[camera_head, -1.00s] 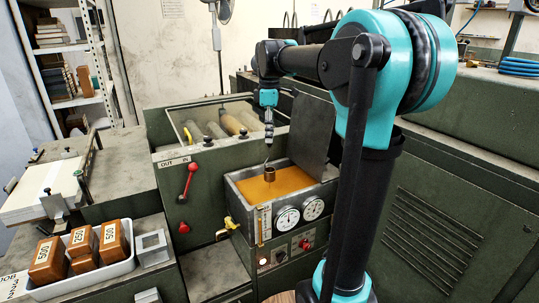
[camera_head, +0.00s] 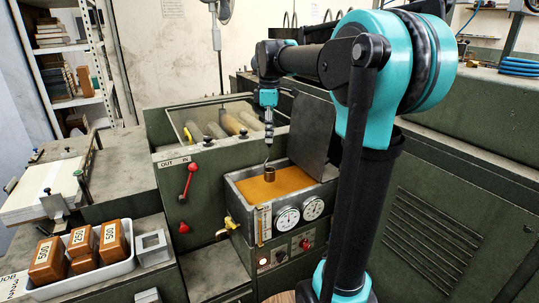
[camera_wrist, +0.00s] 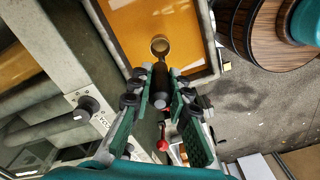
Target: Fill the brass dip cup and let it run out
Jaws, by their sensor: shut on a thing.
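The brass dip cup (camera_head: 269,174) is upright over the grey tank (camera_head: 242,204) of orange liquid (camera_head: 292,181). A curved hook rises from the cup towards my gripper (camera_head: 268,140). In the wrist view my gripper (camera_wrist: 160,73) is shut on the cup's dark handle (camera_wrist: 160,88), with a finger on each side. The round mouth of the cup (camera_wrist: 160,46) shows just beyond the fingertips against the liquid. I cannot tell whether its bottom touches the liquid or how full it is. No stream from it is visible.
A raised dark lid (camera_head: 312,128) stands behind the tank, close to my arm. Two dials (camera_head: 287,218) and a thermometer (camera_head: 262,224) are on the tank's front. A red lever (camera_head: 187,180) is to the left.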

